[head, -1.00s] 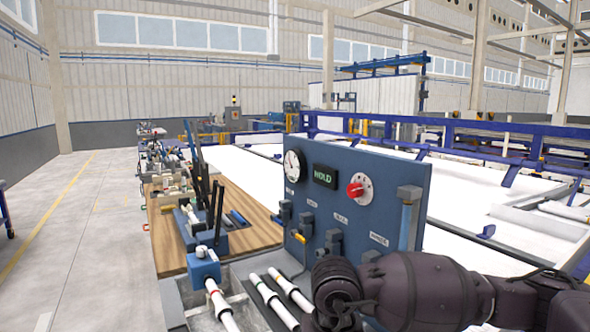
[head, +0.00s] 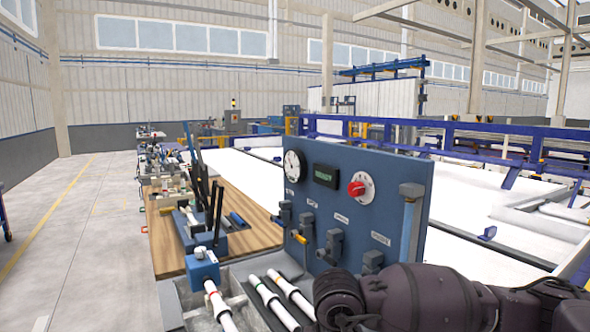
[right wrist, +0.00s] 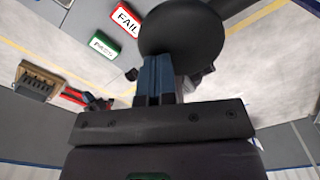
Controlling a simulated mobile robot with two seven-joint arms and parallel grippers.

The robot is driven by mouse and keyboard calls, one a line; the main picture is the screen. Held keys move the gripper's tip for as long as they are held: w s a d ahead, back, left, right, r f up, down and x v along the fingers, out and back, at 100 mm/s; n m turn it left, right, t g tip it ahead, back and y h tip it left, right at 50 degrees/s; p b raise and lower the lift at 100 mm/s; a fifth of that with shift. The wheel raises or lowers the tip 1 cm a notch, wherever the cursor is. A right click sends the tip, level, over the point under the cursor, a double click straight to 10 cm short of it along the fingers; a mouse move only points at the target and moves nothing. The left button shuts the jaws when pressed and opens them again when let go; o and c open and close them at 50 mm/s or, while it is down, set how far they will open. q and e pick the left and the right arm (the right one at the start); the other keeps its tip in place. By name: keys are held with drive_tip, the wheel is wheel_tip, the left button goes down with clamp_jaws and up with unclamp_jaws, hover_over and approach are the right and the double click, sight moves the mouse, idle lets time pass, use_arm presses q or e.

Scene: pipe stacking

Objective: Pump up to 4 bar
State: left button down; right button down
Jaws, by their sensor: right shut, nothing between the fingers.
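A blue test panel (head: 385,225) stands at the middle right in the head view. It carries a round white gauge (head: 293,165), its needle too small to read. A small green-lettered display (head: 326,176) appears to read READY. A red knob (head: 357,188) sits on a white dial beside it. My right arm comes in from the lower right in front of the panel; its fingertips are hidden there. In the right wrist view my right gripper (right wrist: 154,78) is shut and empty, close to a black rounded object (right wrist: 182,32); contact cannot be told. My left gripper is out of view.
Several dark valves (head: 333,243) line the panel's lower part. White pipes (head: 268,295) lie left of my right arm, and a wooden bench (head: 165,248) stands further left. A red FAIL sign (right wrist: 124,19) and a green PASS sign (right wrist: 104,46) show in the right wrist view.

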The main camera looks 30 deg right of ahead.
drive_tip(key=shift+f, duration=0.45)
drive_tip(key=shift+f+b, duration=0.25)
drive_tip(key=shift+b, duration=0.1)
drive_tip(key=shift+f, duration=0.55)
drive_tip(key=shift+a+r+p, duration=0.2)
drive_tip(key=shift+r+p, duration=0.8)
drive_tip(key=shift+r, duration=0.8)
drive_tip(key=shift+a+r+p, duration=0.15)
drive_tip(key=shift+r+p, duration=0.8)
drive_tip(key=shift+r, duration=0.8)
drive_tip(key=shift+f, duration=0.1)
drive_tip(key=shift+f, duration=0.25)
